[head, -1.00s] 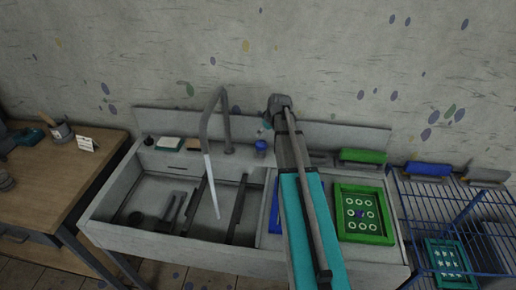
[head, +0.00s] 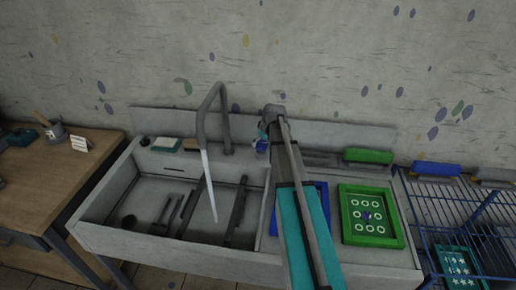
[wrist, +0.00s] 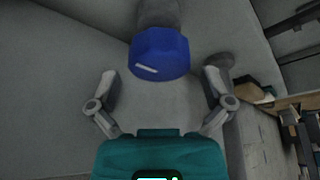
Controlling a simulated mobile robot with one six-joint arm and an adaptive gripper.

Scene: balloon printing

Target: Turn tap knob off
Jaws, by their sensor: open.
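The blue tap knob (wrist: 160,55) fills the upper middle of the wrist view, with a white line on its face. It is small and partly covered by my gripper in the head view (head: 261,147). My gripper (wrist: 162,84) is open, with one finger to each side of the knob and a gap on both sides; the fingertips do not appear to touch it. The grey tap (head: 205,115) arches over the sink, and a pale water stream (head: 208,182) runs from its spout into the basin.
The sink basin (head: 155,185) holds several dark tools. A green-framed screen (head: 371,240) and a blue one lie on the counter at right, with a green squeegee (head: 368,156) behind. A wire rack (head: 480,225) stands far right, a wooden table (head: 60,180) left.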

